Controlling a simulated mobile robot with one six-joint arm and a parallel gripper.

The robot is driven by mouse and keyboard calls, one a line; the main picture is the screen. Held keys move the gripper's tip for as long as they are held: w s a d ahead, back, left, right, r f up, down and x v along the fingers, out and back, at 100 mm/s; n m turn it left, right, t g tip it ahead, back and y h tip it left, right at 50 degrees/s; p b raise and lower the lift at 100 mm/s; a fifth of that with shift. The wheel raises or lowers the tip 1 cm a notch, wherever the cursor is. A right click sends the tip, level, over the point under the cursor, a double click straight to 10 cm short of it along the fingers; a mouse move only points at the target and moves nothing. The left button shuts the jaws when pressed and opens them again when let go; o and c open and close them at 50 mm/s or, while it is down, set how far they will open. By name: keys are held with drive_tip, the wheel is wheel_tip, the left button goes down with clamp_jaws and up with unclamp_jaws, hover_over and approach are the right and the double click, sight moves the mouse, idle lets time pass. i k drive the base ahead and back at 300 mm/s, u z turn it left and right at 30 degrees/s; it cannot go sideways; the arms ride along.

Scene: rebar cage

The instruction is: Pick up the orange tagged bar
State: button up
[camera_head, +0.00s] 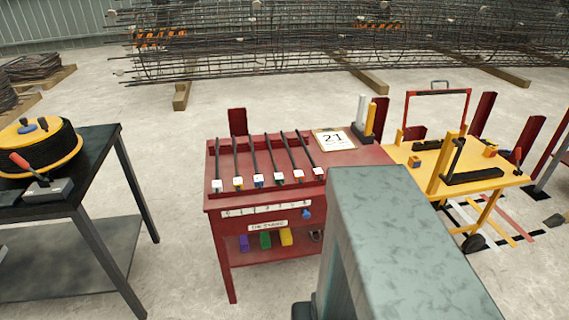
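Several dark bars lie side by side in a rack on the red table (262,205), each with a small coloured tag at its near end. The orange tagged bar (291,153) appears to be the second from the right, but the tags are small and its colour is hard to tell from the reddish one at the far right. Bars with blue, yellow and green tags lie to its left. My gripper is not in view; only a grey link of my arm shows at the lower right, in front of the red table's right side.
A clipboard (334,140) marked 21 lies behind the bars, beside upright white and yellow cylinders (366,115). A yellow cart (475,180) stands right, a dark table (100,165) left. Coloured blocks (265,240) sit on the lower shelf. Rebar cages (300,45) lie behind.

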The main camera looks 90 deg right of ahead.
sight(298, 175)
drive_tip(key=u, duration=0.05)
drive_tip(key=i, duration=0.2)
drive_tip(key=u, duration=0.9)
drive_tip(key=k, duration=0.15)
drive_tip(key=z, duration=2.95)
drive_tip(key=i, duration=0.6)
drive_tip(key=z, duration=0.05)
drive_tip(key=k, duration=0.15)
drive_tip(key=z, duration=0.15)
